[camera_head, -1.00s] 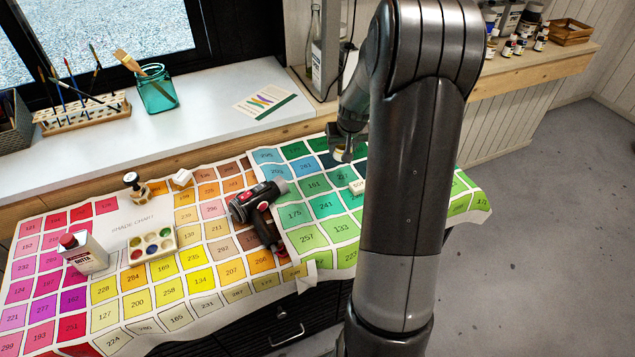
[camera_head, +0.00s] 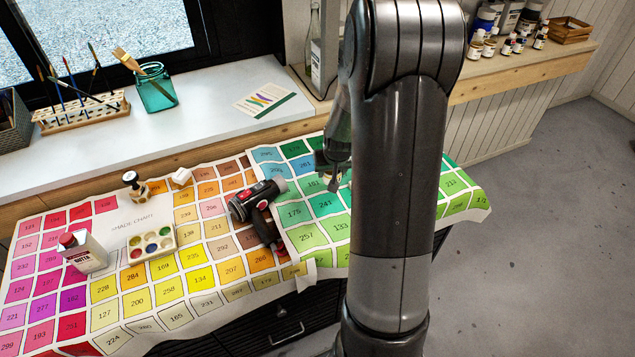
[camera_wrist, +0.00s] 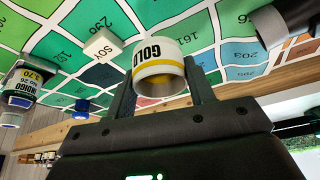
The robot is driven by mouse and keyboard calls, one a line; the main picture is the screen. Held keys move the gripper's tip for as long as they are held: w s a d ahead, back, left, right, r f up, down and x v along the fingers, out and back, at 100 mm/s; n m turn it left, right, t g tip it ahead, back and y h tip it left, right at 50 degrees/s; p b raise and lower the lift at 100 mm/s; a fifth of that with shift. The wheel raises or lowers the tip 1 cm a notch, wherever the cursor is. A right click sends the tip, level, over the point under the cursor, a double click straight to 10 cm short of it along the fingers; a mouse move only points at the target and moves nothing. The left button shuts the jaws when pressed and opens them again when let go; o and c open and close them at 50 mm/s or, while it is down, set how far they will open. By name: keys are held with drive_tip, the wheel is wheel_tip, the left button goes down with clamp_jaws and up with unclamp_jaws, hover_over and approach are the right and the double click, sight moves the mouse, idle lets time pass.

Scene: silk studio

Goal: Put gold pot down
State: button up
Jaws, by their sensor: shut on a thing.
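The gold pot (camera_wrist: 160,70), a small white pot with a yellow band and "GOLD" lettering, shows in the wrist view. My gripper (camera_wrist: 161,82) is shut on it, one finger on each side. In the head view my gripper (camera_head: 333,180) is over the green part of the shade chart (camera_head: 310,236), and my arm hides much of that area. The pot cannot be made out there. I cannot tell whether its base touches the chart.
A white block (camera_wrist: 103,45) and an indigo pot (camera_wrist: 22,90) stand near the gold pot, with a blue-capped pot (camera_wrist: 80,109) beyond. A dark power tool (camera_head: 258,210) lies left of my gripper. A palette (camera_head: 152,244) and a white can (camera_head: 83,252) are farther left.

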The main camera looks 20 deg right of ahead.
drive_tip(key=w+a+f, duration=0.2)
drive_tip(key=w+a, duration=0.1)
drive_tip(key=shift+f, duration=2.3)
drive_tip(key=shift+f, duration=0.15)
drive_tip(key=o, duration=1)
